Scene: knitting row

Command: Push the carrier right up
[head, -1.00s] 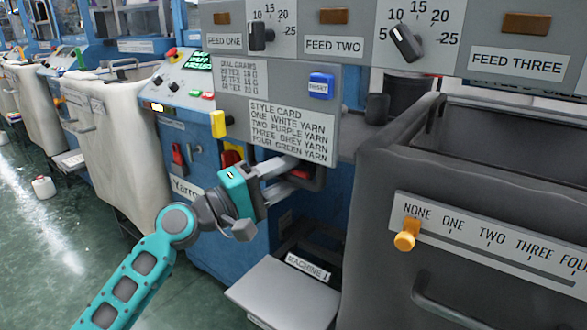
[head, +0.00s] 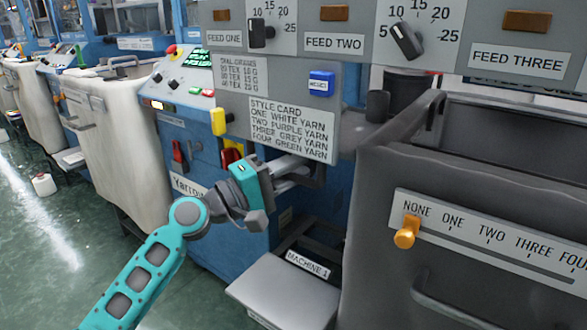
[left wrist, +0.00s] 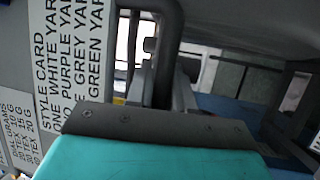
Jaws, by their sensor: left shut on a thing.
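My left gripper (head: 298,173) reaches in beneath the style card panel on the blue machine (head: 220,235). It is shut on a dark bar (left wrist: 168,45), which runs between its fingers in the left wrist view. The bar's other end and what it belongs to are mostly hidden, so I cannot tell for sure that it is the carrier's handle. My right gripper is not in view.
The style card (head: 290,128) hangs just above my gripper. A grey bin with an orange slider knob (head: 405,236) stands close on the right. A grey step (head: 282,292) sits below. White cloth-covered bins (head: 115,140) stand at the left.

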